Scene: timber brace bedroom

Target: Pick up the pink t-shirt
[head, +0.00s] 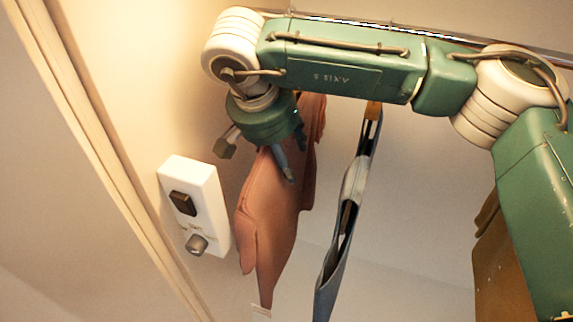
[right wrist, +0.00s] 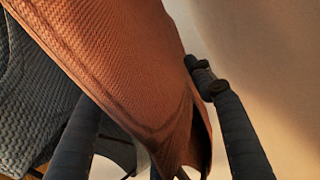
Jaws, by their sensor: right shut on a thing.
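The pink t-shirt (head: 272,215) looks salmon-orange and hangs below the rail in the head view. Its textured cloth (right wrist: 130,60) fills the middle of the right wrist view. My right gripper (head: 258,162) is at the upper part of the shirt, pointing down, with fingers on either side of the cloth. It is shut on the shirt. The dark fingers also show in the right wrist view (right wrist: 160,130), with the cloth between them. The exact contact is partly hidden. My left gripper is not in view.
A blue-grey garment (head: 336,235) hangs just right of the shirt; grey knit cloth (right wrist: 35,100) shows close by in the wrist view. A brown garment (head: 498,270) hangs farther right, partly behind my arm. A white wall box (head: 193,205) with knobs is left of the shirt. A metal rail (head: 505,47) runs above.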

